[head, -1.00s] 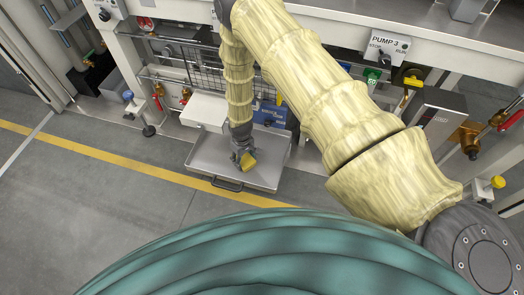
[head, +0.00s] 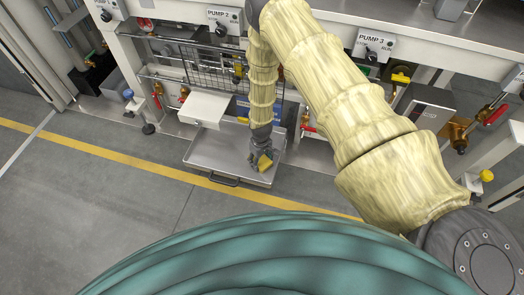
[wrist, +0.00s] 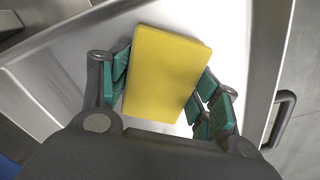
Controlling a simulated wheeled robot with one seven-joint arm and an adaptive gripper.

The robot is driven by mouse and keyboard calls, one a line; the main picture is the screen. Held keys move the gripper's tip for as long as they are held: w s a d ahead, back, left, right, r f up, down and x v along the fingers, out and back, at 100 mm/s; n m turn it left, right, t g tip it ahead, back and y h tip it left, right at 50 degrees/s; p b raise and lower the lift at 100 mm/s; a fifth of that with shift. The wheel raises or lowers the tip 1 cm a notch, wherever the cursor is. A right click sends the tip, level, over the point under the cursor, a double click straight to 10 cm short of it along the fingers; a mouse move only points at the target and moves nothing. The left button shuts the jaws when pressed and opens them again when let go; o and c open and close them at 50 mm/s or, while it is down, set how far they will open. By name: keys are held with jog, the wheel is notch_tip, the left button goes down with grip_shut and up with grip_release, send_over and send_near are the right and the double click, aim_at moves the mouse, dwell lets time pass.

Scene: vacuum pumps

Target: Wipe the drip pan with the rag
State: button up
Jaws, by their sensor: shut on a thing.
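The drip pan (head: 215,150) is a shallow grey metal tray with a front handle, low down below the pump bench. The rag (head: 265,162) is a yellow rectangular piece. My gripper (head: 262,158) is shut on it, over the right part of the pan. In the wrist view the rag (wrist: 168,72) sits between the green-padded fingers of my gripper (wrist: 166,90), with the pan's pale floor (wrist: 60,65) behind it. I cannot tell whether the rag touches the pan floor.
A white box (head: 203,109) stands over the pan's back left. A wire basket (head: 205,68) and red-handled valves are behind it. The pan's handle (head: 224,180) sticks out in front, by a yellow floor line (head: 120,157). Open grey floor lies to the left.

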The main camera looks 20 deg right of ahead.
jog(key=shift+w+a+r+p, duration=0.1)
jog(key=shift+r+p, duration=2.4)
jog(key=shift+r, duration=1.55)
